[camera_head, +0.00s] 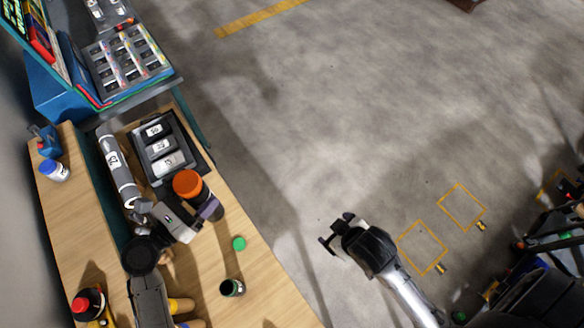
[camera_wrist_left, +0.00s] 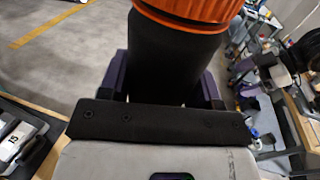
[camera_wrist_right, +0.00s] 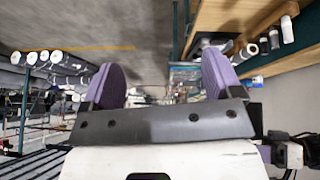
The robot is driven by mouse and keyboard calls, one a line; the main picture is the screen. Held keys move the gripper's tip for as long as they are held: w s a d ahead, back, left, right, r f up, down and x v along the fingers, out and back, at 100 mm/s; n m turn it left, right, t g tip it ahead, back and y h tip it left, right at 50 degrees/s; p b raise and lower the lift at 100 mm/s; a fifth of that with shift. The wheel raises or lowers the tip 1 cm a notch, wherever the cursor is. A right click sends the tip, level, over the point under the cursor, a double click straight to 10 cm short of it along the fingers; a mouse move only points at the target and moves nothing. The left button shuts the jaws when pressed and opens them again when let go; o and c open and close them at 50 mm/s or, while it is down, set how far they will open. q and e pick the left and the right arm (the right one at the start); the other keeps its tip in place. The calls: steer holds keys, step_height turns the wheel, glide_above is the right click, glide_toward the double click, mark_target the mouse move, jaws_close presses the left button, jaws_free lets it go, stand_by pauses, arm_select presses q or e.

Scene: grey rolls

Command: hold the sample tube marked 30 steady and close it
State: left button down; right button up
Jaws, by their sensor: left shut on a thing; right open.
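My left gripper (camera_head: 208,210) is shut on a dark bottle with an orange lid (camera_head: 187,183), over the bench. In the left wrist view the dark bottle body (camera_wrist_left: 172,70) sits between the purple fingers. No mark shows on its visible side, so I cannot tell whether it is the tube marked 30. A dark open container with a green rim (camera_head: 232,288) stands near the bench edge. A loose green cap (camera_head: 239,243) lies beyond it. My right gripper (camera_head: 335,232) is open and empty over the floor, right of the bench; its purple fingers are apart in the right wrist view (camera_wrist_right: 160,80).
A black tray (camera_head: 198,158) holds grey pieces with number labels, one reading 15. A rack of small items (camera_head: 127,58) stands at the back. A blue-capped white bottle (camera_head: 55,170) and a red-capped dark bottle (camera_head: 88,303) stand left. Open floor (camera_head: 330,120) lies right.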

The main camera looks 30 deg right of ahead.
steer(key=s+d+f+m+g, duration=0.1)
steer(key=s+g, duration=0.1)
steer(key=s, duration=0.3)
steer(key=shift+s+d+f, duration=0.15)
steer(key=shift+s+f, duration=0.1)
steer(key=shift+s, duration=0.1)
